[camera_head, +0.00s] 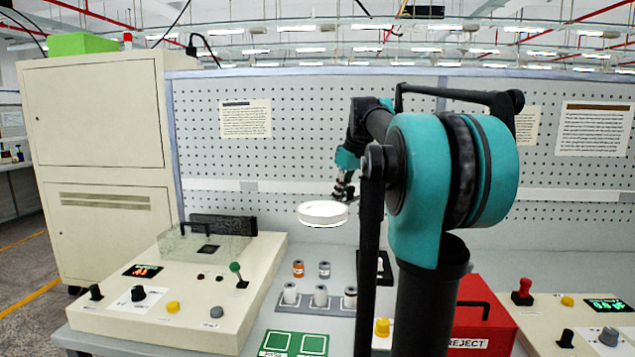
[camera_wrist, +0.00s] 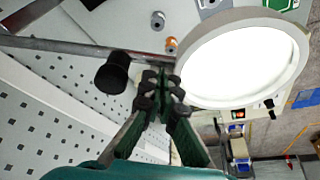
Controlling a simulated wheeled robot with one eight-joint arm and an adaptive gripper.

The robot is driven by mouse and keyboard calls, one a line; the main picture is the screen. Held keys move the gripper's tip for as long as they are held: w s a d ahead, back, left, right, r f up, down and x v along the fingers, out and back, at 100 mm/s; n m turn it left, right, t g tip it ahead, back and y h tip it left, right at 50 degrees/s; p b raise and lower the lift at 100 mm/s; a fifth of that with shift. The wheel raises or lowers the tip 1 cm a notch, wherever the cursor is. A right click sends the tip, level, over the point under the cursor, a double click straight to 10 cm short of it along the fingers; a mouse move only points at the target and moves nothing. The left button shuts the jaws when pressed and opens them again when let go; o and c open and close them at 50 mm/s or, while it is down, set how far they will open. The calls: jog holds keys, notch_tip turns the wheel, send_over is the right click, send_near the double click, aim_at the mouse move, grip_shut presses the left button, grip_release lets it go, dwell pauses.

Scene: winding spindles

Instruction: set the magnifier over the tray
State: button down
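The magnifier (camera_head: 323,213) is a round, bright white disc in a pale rim, held up in the air over the back of the bench. It fills the upper right of the wrist view (camera_wrist: 238,58), with a grey bar running left from its rim. The grey tray (camera_head: 305,304) below it carries a row of spindles. My gripper (camera_head: 345,188) is just above and right of the magnifier's rim. In the wrist view its fingertips (camera_wrist: 164,85) are close together beside the rim; whether they grip anything is hidden. A black knob (camera_wrist: 112,72) is left of the fingers.
An orange-banded spindle (camera_head: 298,268) and a grey one (camera_head: 324,269) stand behind the tray. A green two-square pad (camera_head: 293,343) lies in front. A control console (camera_head: 190,315) stands left and a red reject box (camera_head: 484,315) right. A pegboard wall (camera_head: 290,165) closes the back.

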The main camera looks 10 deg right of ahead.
jog(key=shift+s+d+f, duration=0.1)
jog(key=shift+s+d, duration=0.1)
jog(key=shift+s, duration=0.05)
jog(key=w+a, duration=0.3)
jog(key=w, duration=0.1)
jog(key=v, duration=1.1)
jog(key=shift+d, duration=0.1)
